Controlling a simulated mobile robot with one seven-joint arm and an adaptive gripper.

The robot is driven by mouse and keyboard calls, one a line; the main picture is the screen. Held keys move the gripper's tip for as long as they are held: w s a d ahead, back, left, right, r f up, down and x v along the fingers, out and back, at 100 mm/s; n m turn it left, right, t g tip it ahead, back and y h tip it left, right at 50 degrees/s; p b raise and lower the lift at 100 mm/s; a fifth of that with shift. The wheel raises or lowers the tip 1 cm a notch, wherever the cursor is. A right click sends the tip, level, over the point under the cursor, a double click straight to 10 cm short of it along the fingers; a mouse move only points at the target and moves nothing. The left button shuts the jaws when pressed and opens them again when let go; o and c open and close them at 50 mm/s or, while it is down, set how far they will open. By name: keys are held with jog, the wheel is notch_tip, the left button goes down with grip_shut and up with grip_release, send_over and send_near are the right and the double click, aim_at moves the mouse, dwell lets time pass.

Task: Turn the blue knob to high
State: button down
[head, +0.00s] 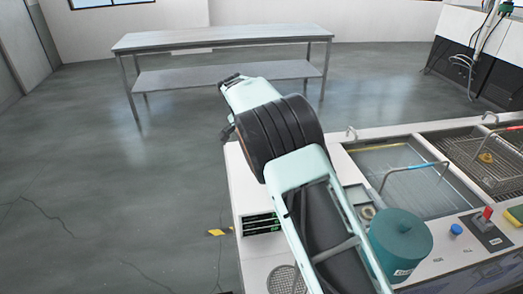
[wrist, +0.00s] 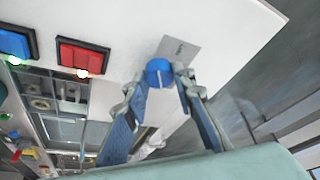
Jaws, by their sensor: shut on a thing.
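The blue knob (wrist: 158,72) is round and sits on a pale panel in the wrist view, below a small grey label plate (wrist: 180,50) whose lettering is too small to read. My gripper (wrist: 161,78) has one finger on each side of the knob and is shut on it. The fingers partly cover the knob's sides, and I cannot tell which setting it points to. In the head view my gripper is hidden. A small blue knob (head: 456,229) shows there on the tank unit's panel; I cannot tell whether it is the same one.
A blue button (wrist: 15,43) and a red button (wrist: 82,57) are left of the knob. In the head view, a teal round container (head: 400,240) stands beside my arm, near open tanks with baskets (head: 480,150). A steel table (head: 220,38) stands behind, with clear floor.

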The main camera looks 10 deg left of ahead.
dwell(0.4)
jog(key=c, duration=1.6)
grip_release()
jog(key=v, duration=1.2)
jog(key=shift+a, duration=0.1)
